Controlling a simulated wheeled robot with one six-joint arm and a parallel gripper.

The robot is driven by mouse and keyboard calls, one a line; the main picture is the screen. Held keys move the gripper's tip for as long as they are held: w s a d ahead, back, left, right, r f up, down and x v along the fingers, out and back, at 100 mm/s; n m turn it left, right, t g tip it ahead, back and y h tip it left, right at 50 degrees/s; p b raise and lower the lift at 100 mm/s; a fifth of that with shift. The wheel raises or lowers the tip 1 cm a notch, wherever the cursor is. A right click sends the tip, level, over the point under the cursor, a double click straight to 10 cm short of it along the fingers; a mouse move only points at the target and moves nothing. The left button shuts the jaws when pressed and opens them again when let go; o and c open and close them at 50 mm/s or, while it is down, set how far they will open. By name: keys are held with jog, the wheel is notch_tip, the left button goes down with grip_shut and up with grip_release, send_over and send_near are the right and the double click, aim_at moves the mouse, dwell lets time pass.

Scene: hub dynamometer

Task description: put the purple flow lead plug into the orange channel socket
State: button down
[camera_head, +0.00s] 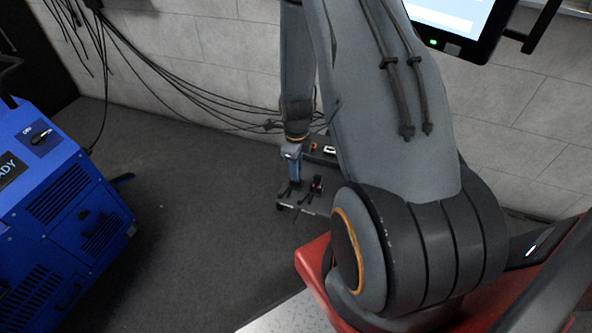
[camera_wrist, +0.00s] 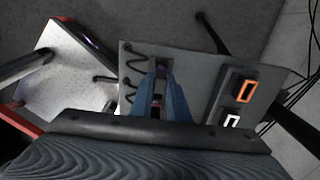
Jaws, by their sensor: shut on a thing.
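My gripper (camera_wrist: 162,70) has blue fingers and is shut on the purple plug (camera_wrist: 157,99), of which only a small part shows between the fingers in the wrist view. The orange channel socket (camera_wrist: 244,90) is an orange-rimmed frame on the grey panel, to the right of my gripper and apart from it. In the head view my gripper (camera_head: 295,178) hangs over the panel, and the orange socket (camera_head: 314,147) is a small spot to its upper right. The plug cannot be made out in the head view.
A white-rimmed socket (camera_wrist: 232,121) sits beside the orange one. Dark leads (camera_wrist: 132,62) lie on the panel's (camera_wrist: 198,68) left part. A blue machine (camera_head: 60,215) stands at the left of the head view. Black cables (camera_head: 180,90) hang along the wall. Dark floor lies open between.

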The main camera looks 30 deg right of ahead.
jog(key=shift+r+p, duration=2.2)
jog(key=shift+r, duration=1.15)
jog(key=w+d+b, duration=0.5)
jog(key=w+d, duration=0.4)
jog(key=d, duration=0.3)
jog(key=shift+w+d, duration=0.15)
jog(key=shift+w, duration=0.15)
dwell(0.5)
jog(key=shift+f, duration=0.1)
jog(key=shift+f+b, duration=0.4)
jog(key=shift+b, duration=0.05)
jog(key=shift+f, duration=0.15)
dwell(0.6)
jog(key=shift+f, duration=0.35)
jog(key=shift+f+b, duration=0.75)
jog(key=shift+f, duration=0.25)
